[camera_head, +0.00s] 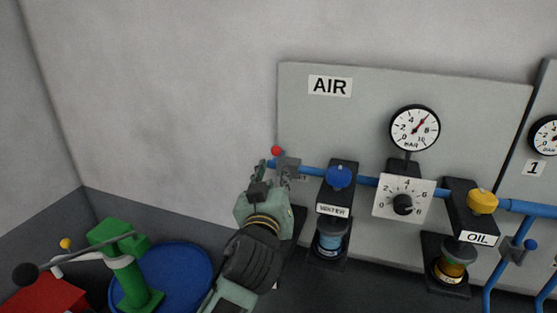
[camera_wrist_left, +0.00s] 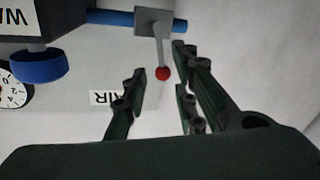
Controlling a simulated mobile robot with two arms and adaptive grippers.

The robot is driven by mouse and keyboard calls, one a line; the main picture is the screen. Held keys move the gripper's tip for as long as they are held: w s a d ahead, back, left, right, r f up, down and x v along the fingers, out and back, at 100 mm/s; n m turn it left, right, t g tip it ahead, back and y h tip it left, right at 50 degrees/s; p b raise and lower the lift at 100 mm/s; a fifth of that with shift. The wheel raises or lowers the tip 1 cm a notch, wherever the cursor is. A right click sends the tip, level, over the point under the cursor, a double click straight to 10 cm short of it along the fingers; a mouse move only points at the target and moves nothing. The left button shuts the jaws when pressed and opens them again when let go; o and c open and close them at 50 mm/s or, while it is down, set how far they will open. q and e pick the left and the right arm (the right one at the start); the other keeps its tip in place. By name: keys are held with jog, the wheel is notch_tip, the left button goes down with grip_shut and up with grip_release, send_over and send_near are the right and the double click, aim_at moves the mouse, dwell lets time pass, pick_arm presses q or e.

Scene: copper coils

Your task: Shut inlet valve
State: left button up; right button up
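The inlet valve (camera_head: 288,166) sits at the left end of the blue pipe on the AIR panel. Its lever carries a red ball (camera_head: 276,150) and points up from the pipe in the head view. My left gripper (camera_head: 264,172) is beside the valve, at its left, partly covering the pipe end. The upside-down left wrist view shows the grey valve body (camera_wrist_left: 152,20), with the lever and red ball (camera_wrist_left: 162,73) in line with the gap between my spread fingers (camera_wrist_left: 160,95). The fingers are apart and appear empty. My right gripper is not in view.
To the right on the pipe are the water unit (camera_head: 338,178), a dial plate (camera_head: 385,203) and the oil unit (camera_head: 480,203). A gauge (camera_head: 414,128) is above. A blue drum (camera_head: 185,275) and green lever device (camera_head: 128,280) stand lower left. The wall left of the panel is bare.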

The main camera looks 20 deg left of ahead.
aim_at(281, 167)
pick_arm(q)
jog(key=w, duration=0.1)
jog(key=w+p, duration=0.1)
jog(key=shift+w+a+r, duration=0.2)
jog(key=shift+w+a, duration=0.05)
jog(key=shift+w, duration=0.1)
jog(key=shift+w+a+f, duration=0.15)
jog(key=shift+w, duration=0.7)
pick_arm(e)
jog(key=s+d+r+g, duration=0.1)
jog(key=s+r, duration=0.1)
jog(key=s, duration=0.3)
pick_arm(q)
jog(key=shift+w+a+f, duration=0.1)
jog(key=shift+w+f, duration=0.05)
jog(key=shift+w, duration=0.55)
jog(key=shift+c, duration=0.6)
grip_shut()
jog(key=shift+f, duration=0.15)
jog(key=m, duration=0.1)
jog(key=m+b, duration=0.1)
jog(key=m, duration=0.1)
jog(key=shift+d+t, duration=0.3)
jog(key=shift+d, duration=0.1)
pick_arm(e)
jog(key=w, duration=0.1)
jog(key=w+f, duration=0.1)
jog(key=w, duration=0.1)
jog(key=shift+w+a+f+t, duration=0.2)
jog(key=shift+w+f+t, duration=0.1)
